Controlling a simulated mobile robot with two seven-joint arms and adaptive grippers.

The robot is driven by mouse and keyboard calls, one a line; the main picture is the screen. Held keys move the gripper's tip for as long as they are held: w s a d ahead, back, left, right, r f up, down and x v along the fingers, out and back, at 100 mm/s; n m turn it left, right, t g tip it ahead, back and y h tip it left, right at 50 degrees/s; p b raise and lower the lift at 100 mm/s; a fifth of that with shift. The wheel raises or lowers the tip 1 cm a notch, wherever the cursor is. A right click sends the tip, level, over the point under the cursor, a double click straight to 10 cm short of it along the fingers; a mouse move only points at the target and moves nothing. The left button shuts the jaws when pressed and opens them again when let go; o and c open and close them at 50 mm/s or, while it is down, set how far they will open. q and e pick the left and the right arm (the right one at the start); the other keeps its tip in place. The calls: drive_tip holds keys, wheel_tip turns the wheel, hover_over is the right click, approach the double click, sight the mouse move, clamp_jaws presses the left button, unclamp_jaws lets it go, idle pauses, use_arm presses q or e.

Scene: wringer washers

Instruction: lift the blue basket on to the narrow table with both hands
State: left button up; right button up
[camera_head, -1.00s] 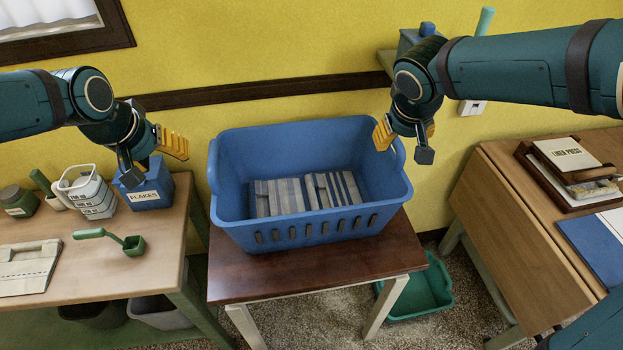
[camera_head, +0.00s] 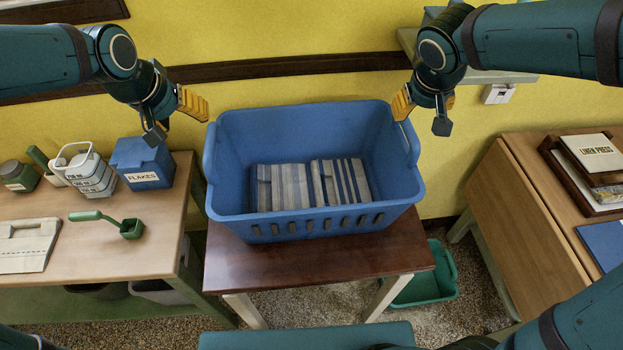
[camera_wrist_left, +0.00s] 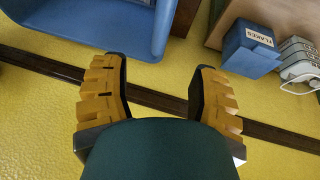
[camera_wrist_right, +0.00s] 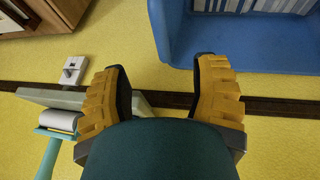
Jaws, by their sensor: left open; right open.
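The blue basket (camera_head: 300,226) stands upright on the dark wooden top of the narrow table (camera_head: 310,263), with folded striped cloths (camera_head: 312,185) inside. My left gripper (camera_head: 175,118) is open and empty, above and left of the basket's far left corner, apart from it. My right gripper (camera_head: 422,115) is open and empty by the far right corner; in the head view one finger overlaps the rim's edge. The right wrist view shows the basket (camera_wrist_right: 240,55) beyond the open fingers, with nothing between them. The left wrist view shows the basket (camera_wrist_left: 95,28) likewise outside the jaws.
The left table holds a blue FLAKES box (camera_head: 143,163), white tubs (camera_head: 88,172) and a green scoop (camera_head: 130,228). A wooden table (camera_head: 530,205) with a linen press (camera_head: 590,165) is at right. A green tub (camera_head: 430,278) is on the floor. A wall shelf (camera_head: 480,76) is behind my right gripper.

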sight(208, 137)
use_arm(q)
drive_tip(key=x, duration=1.2)
drive_tip(key=shift+w+f, duration=0.1)
drive_tip(key=shift+f, duration=0.15)
use_arm(e)
drive_tip(key=x, duration=1.2)
drive_tip(key=shift+w+d+f, duration=0.1)
drive_tip(key=shift+w+f, duration=0.05)
drive_tip(key=shift+f, duration=0.05)
use_arm(q)
clamp_jaws()
use_arm(e)
clamp_jaws()
use_arm(q)
drive_tip(key=shift+r, duration=0.1)
